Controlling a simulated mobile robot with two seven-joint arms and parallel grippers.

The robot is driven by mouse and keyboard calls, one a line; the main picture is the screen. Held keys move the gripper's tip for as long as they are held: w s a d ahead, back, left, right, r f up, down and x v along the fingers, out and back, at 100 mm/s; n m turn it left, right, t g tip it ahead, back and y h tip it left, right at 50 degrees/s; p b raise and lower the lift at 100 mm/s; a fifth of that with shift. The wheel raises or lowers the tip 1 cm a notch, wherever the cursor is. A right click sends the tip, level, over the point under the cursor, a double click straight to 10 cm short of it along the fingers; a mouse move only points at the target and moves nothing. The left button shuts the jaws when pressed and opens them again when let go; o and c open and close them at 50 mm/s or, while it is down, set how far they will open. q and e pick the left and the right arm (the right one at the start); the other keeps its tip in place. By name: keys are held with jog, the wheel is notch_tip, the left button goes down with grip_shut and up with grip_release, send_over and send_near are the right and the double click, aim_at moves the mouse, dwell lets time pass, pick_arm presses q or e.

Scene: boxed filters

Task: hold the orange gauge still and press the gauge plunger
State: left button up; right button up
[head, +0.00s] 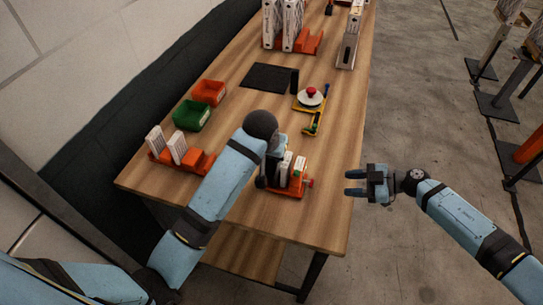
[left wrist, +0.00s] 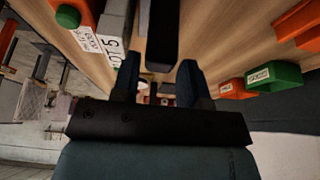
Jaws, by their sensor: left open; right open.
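The orange gauge (head: 290,193) stands near the front right of the wooden table, with white boxed filters (head: 299,167) upright in it. A small red knob (head: 310,183) on its right end looks like the plunger. In the left wrist view a green-tipped knob (left wrist: 68,15) and labelled boxes (left wrist: 112,45) show at upper left. My left gripper (left wrist: 158,85) is open with nothing between its fingers. In the head view it is mostly hidden by its arm, just left of the gauge. My right gripper (head: 349,183) is open and empty, right of the gauge, fingers pointing at it.
An orange rack (head: 195,163) with two white boxes and green (head: 191,115) and orange (head: 208,92) bins stand at the left. A dark mat (head: 269,77) and a red-topped white disc device (head: 311,97) lie farther back. The table's front right corner is clear.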

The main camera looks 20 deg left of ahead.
pick_arm(q)
jog(key=shift+x, duration=2.1)
grip_shut()
pick_arm(e)
grip_shut()
